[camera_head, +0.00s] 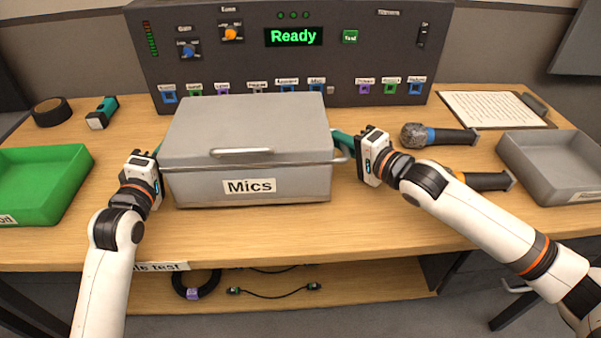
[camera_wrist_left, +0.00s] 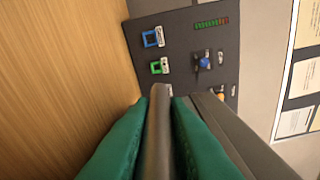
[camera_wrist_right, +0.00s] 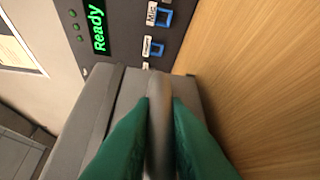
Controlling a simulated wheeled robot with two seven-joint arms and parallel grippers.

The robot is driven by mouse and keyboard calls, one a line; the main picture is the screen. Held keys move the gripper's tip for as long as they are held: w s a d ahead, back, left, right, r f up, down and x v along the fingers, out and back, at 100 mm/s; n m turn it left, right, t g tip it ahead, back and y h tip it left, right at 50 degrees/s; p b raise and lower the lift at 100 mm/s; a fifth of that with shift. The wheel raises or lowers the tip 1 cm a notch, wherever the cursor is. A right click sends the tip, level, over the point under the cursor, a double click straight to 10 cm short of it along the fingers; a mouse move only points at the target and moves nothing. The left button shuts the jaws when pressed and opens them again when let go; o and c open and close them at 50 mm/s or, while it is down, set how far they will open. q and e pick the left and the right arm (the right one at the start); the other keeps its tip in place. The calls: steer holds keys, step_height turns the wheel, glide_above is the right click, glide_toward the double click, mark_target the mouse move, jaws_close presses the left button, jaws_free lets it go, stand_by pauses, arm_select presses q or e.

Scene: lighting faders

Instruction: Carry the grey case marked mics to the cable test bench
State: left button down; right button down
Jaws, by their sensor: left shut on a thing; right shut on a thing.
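The grey case (camera_head: 245,140) labelled "Mics" is at the middle of the wooden bench (camera_head: 390,225), lid closed, in front of the control panel. It looks level; I cannot tell whether its base touches the bench top. The bench's front label (camera_head: 162,267) is partly hidden and reads "le test". My left gripper (camera_head: 157,152) is at the case's left side, shut on a side handle (camera_wrist_left: 158,130). My right gripper (camera_head: 345,142) is at its right side, shut on the other side handle (camera_wrist_right: 159,130).
A green tray (camera_head: 75,185) stands left and a grey tray (camera_head: 510,152) right. A microphone (camera_head: 440,135) and an orange-ringed one (camera_head: 485,181) lie right of the case. The control panel (camera_head: 290,65) showing "Ready" stands behind. A tape roll (camera_head: 52,112) and a clipboard (camera_head: 495,108) lie at the back.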

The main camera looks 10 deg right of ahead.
arm_select(q)
steer(key=shift+f+b, duration=0.65)
steer(key=shift+f, duration=0.05)
arm_select(e)
steer(key=shift+f, duration=0.65)
arm_select(q)
steer(key=c, duration=1.6)
jaws_free()
arm_select(e)
steer(key=c, duration=1.6)
jaws_free()
steer(key=shift+c, duration=0.2)
arm_select(q)
steer(key=shift+o, duration=1.1)
steer(key=shift+s+r, duration=0.1)
steer(key=shift+s, duration=0.05)
arm_select(e)
steer(key=shift+o, duration=1)
steer(key=shift+s, duration=0.1)
arm_select(q)
steer(key=s, duration=0.4)
steer(key=s+a, duration=0.1)
steer(key=s, duration=0.2)
steer(key=s+a, duration=0.1)
steer(key=s, duration=0.3)
steer(key=shift+s+r, duration=0.1)
steer(key=shift+s, duration=0.2)
arm_select(e)
steer(key=v, duration=1.2)
